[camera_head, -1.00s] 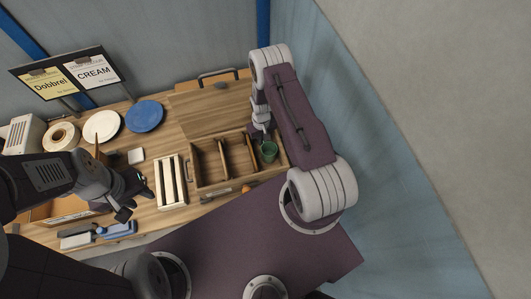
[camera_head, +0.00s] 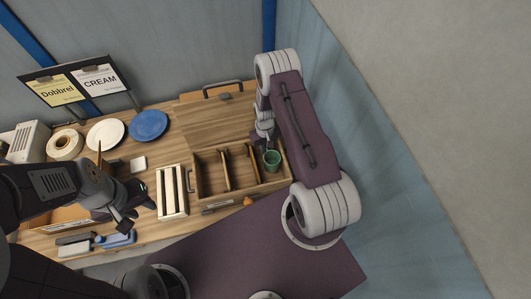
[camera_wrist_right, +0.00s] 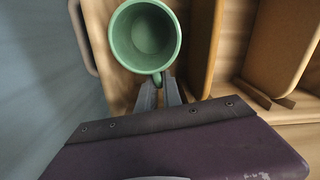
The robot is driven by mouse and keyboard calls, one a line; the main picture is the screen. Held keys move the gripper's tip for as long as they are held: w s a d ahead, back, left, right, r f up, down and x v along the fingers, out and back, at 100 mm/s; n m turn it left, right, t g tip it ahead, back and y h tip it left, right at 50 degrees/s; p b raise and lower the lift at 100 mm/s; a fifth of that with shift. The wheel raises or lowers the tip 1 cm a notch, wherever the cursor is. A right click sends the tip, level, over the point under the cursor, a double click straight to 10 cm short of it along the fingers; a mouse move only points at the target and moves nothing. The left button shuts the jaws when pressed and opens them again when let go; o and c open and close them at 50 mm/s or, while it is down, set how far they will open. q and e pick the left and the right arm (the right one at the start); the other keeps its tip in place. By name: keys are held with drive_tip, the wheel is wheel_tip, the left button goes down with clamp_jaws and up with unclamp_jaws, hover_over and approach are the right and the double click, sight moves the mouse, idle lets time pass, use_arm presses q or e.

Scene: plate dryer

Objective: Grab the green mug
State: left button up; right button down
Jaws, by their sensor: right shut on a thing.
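The green mug (camera_head: 271,160) is in the right end of the wooden divided box (camera_head: 212,190). In the right wrist view the mug (camera_wrist_right: 145,38) shows its open mouth and empty inside, with its handle (camera_wrist_right: 157,79) toward me. My right gripper (camera_wrist_right: 159,88) is shut on the mug's handle. In the head view my right gripper (camera_head: 267,144) is at the mug's far side and small. My left gripper (camera_head: 134,206) hangs over the left part of the table, away from the mug. Its fingertips are dark, and their opening is unclear.
A white slatted rack (camera_head: 172,192) stands left of the box. A blue plate (camera_head: 149,125) and a white plate (camera_head: 105,133) lie at the back. A wooden board (camera_head: 215,118) with a handle lies behind the box. The wall is close on the right.

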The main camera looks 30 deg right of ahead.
wheel_tip(320, 180, up, 6)
drive_tip(key=shift+f+b, duration=0.2)
drive_tip(key=shift+b, duration=0.55)
drive_tip(key=shift+r, duration=0.85)
